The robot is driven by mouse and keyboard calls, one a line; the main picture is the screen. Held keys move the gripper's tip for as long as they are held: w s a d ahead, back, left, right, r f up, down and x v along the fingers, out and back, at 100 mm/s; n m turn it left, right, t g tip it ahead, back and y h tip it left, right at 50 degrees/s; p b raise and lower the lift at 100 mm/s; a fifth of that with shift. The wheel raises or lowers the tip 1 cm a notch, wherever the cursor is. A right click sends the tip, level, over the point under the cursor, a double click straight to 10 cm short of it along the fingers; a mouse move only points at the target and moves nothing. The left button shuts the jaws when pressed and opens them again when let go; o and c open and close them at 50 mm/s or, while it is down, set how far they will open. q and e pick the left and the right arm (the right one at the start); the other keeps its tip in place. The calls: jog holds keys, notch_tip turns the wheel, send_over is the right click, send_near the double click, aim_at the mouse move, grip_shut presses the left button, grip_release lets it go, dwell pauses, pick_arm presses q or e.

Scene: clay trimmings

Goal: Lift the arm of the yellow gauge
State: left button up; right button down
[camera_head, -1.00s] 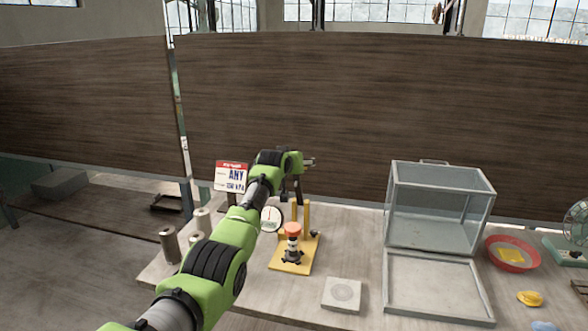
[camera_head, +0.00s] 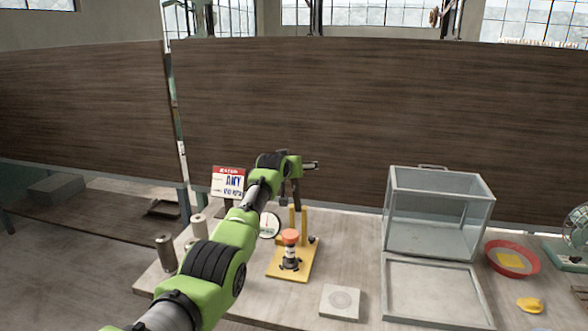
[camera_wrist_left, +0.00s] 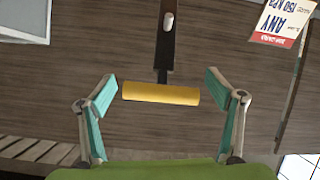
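The yellow gauge (camera_head: 292,272) stands on the table in the head view, with a flat yellow base and upright yellow posts. An orange-topped piece (camera_head: 290,237) is on its base. In the left wrist view a yellow bar (camera_wrist_left: 160,93) sits across the end of a dark arm (camera_wrist_left: 165,45). My left gripper (camera_wrist_left: 161,86) is open, with one finger to each side of the bar and gaps at both ends. In the head view my left arm reaches over the gauge, and its wrist hides part of it. My right gripper is not in view.
A round white dial (camera_head: 269,226) and a sign (camera_head: 228,182) reading ANY stand near my left arm. Metal cylinders (camera_head: 166,253) are at the left. A glass box (camera_head: 440,215), a square plate (camera_head: 340,302) and a red bowl (camera_head: 512,258) are to the right.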

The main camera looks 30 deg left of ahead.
pick_arm(q)
jog(key=shift+s+r, duration=0.1)
jog(key=shift+s, duration=0.05)
jog(key=shift+s, duration=0.1)
jog(key=v, duration=1.1)
jog(key=shift+s+d, duration=0.15)
jog(key=shift+s, duration=0.05)
dwell(0.6)
